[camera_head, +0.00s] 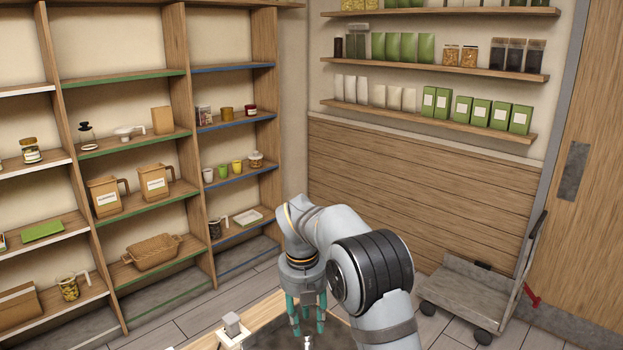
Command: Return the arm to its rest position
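My gripper (307,322) is at the lower middle of the head view, at the end of my grey arm. It points down with its teal fingers spread apart, above a dark surface with a wooden edge. I see nothing held between the fingers. A small shiny item (308,342) shows just below the fingertips, cut off by the bottom of the picture. My arm is bent, with its black-banded joint to the right of the gripper.
A wooden edge (262,314) with a small grey block (232,324) lies left of my gripper. Wall shelves (430,121) are behind. A flat cart (470,292) stands right, by a door (585,180).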

